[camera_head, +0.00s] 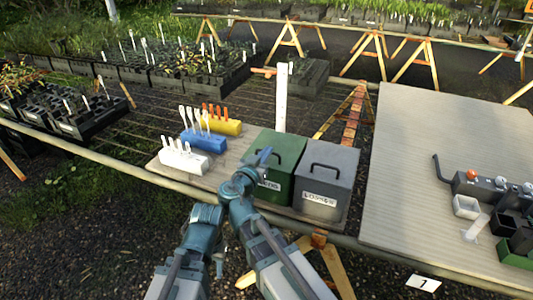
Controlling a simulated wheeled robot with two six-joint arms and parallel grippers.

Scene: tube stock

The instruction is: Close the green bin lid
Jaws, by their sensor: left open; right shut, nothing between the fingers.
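The green bin (276,190) stands on a board beside the left of the grey bin. Its green lid (288,146) appears to lie flat over the top, with a dark handle partly hidden behind my gripper. The front label is partly covered too. My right gripper (265,156) is shut and empty, in front of or over the lid's near left part; I cannot tell whether it touches. My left gripper (218,265) is low in front of the table, well short of the bin, small and hard to make out, with nothing seen in it.
The grey bin (323,180) has a handled lid and a label. White, blue (204,141) and yellow (221,127) blocks holding tags stand to the left. A white post (282,98) rises behind the green bin. The table (420,170) at right has clear room on its left half.

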